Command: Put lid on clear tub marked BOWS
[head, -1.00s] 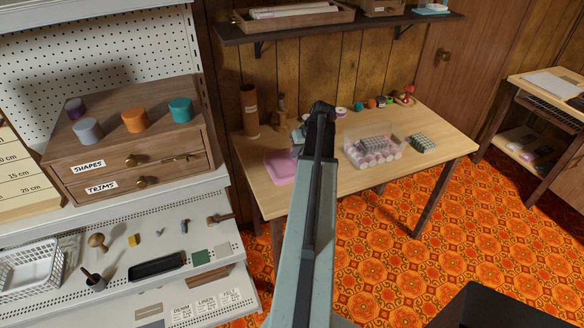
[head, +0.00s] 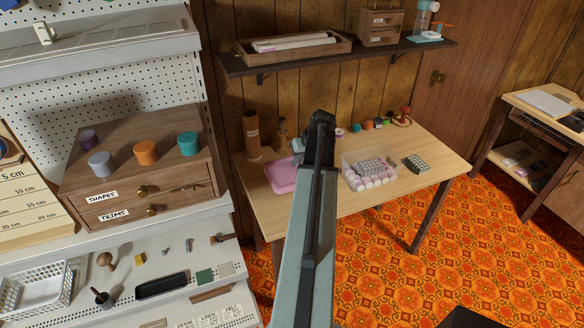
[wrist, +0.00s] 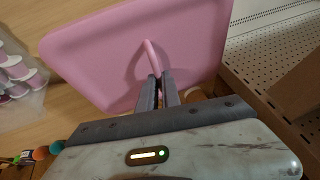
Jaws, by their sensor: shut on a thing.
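A pink lid with a loop handle fills the top of the wrist view (wrist: 95,55); in the head view it shows left of my arm (head: 281,177), over the wooden table. My gripper (wrist: 159,80) is shut on the loop handle. In the head view my own arm hides the fingertips. Whether the lid touches the table I cannot tell. A clear tub (head: 347,160) holding several pink and white spools stands on the table, right of my arm; its top is open. Its corner also shows at the left of the wrist view (wrist: 38,100). I cannot read any BOWS label.
A grey block of small pieces (head: 417,163) lies right of the tub. A brown cylinder (head: 251,135) and a bottle (head: 281,133) stand at the table's back left. Several small coloured items line the back edge. A dark shelf (head: 340,57) hangs above. A drawer cabinet (head: 140,185) stands left.

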